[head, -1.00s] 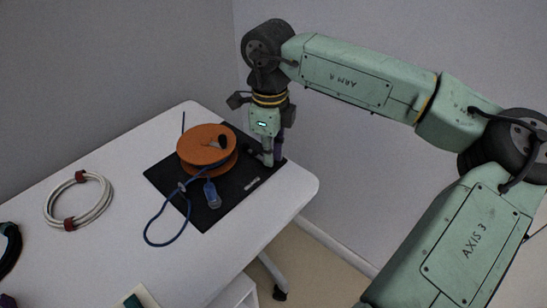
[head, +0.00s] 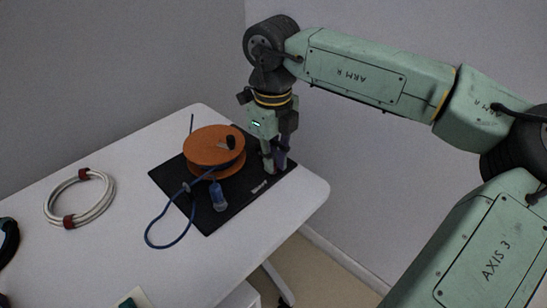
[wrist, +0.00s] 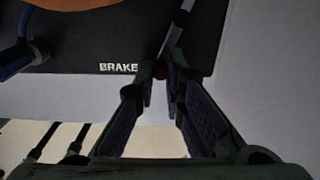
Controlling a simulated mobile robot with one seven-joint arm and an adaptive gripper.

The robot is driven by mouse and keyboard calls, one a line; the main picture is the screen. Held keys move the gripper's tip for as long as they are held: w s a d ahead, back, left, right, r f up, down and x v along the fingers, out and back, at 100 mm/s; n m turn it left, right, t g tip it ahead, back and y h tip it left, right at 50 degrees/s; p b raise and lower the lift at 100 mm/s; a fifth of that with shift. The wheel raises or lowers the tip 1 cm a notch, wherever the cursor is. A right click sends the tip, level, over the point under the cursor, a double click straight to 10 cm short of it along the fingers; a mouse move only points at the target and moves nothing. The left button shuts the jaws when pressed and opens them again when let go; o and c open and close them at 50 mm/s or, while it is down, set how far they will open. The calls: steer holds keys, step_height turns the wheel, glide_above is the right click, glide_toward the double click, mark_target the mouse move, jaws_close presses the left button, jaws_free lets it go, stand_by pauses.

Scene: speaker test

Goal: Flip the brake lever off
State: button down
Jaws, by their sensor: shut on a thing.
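My gripper (head: 272,168) points down over the right end of the black base plate (head: 212,222), beside the orange cable reel. The brake lever (wrist: 179,32) is a thin grey rod with a small reddish tip, seen in the wrist view. It rises from the plate near the white word BRAKE (wrist: 118,68). My fingers (wrist: 160,84) are closed together around the lever's tip. The contact itself is partly hidden by the dark fingers. In the head view the gripper hides the lever.
The orange reel (head: 207,146) with a black crank knob stands left of my gripper. A blue cable (head: 160,244) with a plug lies in front of it. A coiled white cable (head: 108,200) lies on the white table (head: 125,165). A wall is close behind on the right.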

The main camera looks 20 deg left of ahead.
steer(key=c, duration=1.6)
jaws_free()
steer(key=shift+c, duration=0.2)
step_height(320, 180, up, 12)
